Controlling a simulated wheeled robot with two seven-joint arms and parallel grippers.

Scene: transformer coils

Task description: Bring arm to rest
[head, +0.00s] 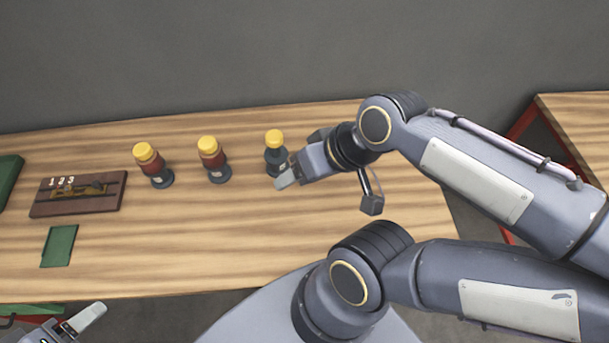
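Three coils with yellow tops stand in a row on the wooden table: the left coil (151,163) and the middle coil (212,158) have dark red bodies. The right coil (275,147) has a dark grey body. My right gripper (287,177) is at the right coil's lower right side, with a pale finger in front of its base. Its other finger is not clear, so I cannot tell whether it grips the coil. My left gripper (88,319) is at the bottom left, below the table's front edge, partly cut off; one pale finger shows.
A dark wooden board (105,194) marked 1 2 3 lies at the left of the table (200,250). A green plate (59,246) lies in front of it. A green object (9,179) is at the left edge. The front middle of the table is clear.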

